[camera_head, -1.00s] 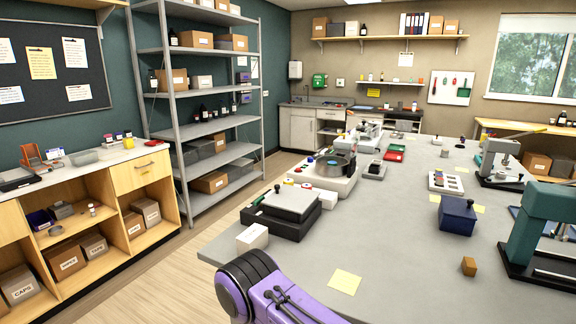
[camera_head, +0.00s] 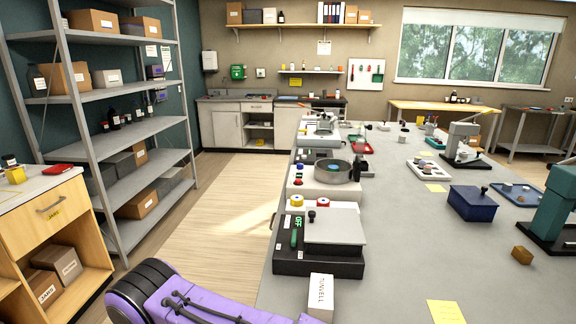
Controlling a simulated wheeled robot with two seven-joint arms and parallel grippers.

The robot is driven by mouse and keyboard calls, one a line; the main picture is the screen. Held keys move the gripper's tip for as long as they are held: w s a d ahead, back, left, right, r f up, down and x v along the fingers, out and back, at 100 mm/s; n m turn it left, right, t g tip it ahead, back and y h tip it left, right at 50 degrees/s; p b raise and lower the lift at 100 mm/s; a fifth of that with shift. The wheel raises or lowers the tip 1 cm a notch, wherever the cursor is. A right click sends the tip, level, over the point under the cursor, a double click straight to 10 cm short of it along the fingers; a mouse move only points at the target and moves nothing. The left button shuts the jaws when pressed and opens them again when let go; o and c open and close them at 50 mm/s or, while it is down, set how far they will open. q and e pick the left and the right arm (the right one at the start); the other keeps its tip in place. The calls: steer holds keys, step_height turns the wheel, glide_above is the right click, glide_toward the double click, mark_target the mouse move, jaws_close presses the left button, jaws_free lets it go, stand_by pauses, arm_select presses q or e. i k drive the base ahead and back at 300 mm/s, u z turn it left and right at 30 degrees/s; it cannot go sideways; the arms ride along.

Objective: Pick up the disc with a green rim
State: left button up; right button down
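I cannot make out a disc with a green rim in the head view. A yellow-rimmed disc (camera_head: 297,200) and a red-rimmed disc (camera_head: 323,203) sit side by side behind the black device with a grey plate, near the bench's left edge. A round metal bowl (camera_head: 333,171) on a white machine holds something blue, too small to identify. A white tray (camera_head: 434,175) further right holds several small round pieces whose rims are too small to tell. Part of my purple arm shows at the bottom left. Neither gripper is in view.
The long grey bench (camera_head: 405,255) has clear surface in its middle. The black device (camera_head: 319,262), a white box (camera_head: 320,297), a blue box (camera_head: 471,203) and a teal press (camera_head: 556,205) stand on it. Metal shelving (camera_head: 112,135) is left; open floor (camera_head: 222,210) lies between.

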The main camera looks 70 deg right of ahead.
mark_target(332, 168)
steer(key=i, duration=2.15)
steer(key=z, duration=2.35)
steer(key=i, duration=4.95)
steer(key=z, duration=3.95)
